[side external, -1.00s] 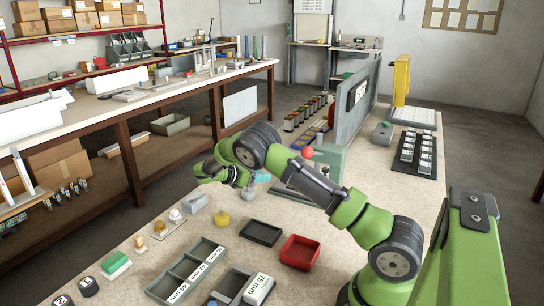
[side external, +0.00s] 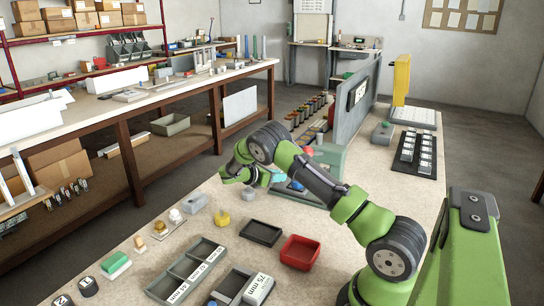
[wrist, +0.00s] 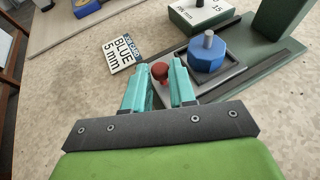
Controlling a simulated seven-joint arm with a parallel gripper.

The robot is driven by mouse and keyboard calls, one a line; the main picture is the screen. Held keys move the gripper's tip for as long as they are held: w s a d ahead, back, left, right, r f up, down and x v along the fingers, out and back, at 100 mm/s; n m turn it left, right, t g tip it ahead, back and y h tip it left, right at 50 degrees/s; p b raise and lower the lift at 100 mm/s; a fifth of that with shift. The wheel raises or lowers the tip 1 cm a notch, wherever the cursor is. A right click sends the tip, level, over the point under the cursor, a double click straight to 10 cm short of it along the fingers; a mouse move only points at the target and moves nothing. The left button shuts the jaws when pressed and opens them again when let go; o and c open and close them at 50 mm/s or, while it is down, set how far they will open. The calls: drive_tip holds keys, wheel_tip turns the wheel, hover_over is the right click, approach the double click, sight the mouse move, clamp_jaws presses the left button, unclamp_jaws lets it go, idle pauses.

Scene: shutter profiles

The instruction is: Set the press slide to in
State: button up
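The green press (side external: 328,160) stands on the bench in the side view. In the wrist view its slide is a dark tray (wrist: 235,70) on a green base, carrying a blue round part (wrist: 207,55) with a grey pin. A red knob (wrist: 160,71) sits at the near left end of the slide. My gripper (wrist: 160,76) is open, its two teal fingers apart, with the knob showing between and just past the tips. I cannot tell whether they touch it. In the side view my gripper (side external: 278,178) is beside the press, partly hidden by my arm.
A card reading BLUE 5 mm (wrist: 122,55) lies left of the slide. A labelled block (wrist: 201,15) is at the slide's far side. A black tray (side external: 261,233) and a red bin (side external: 300,252) stand nearer on the bench.

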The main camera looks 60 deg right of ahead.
sight(294, 189)
clamp_jaws()
drive_tip(key=shift+s, duration=3.55)
drive_tip(key=shift+o, duration=1.5)
unclamp_jaws()
drive_tip(key=shift+o, duration=0.7)
drive_tip(key=shift+w, duration=0.1)
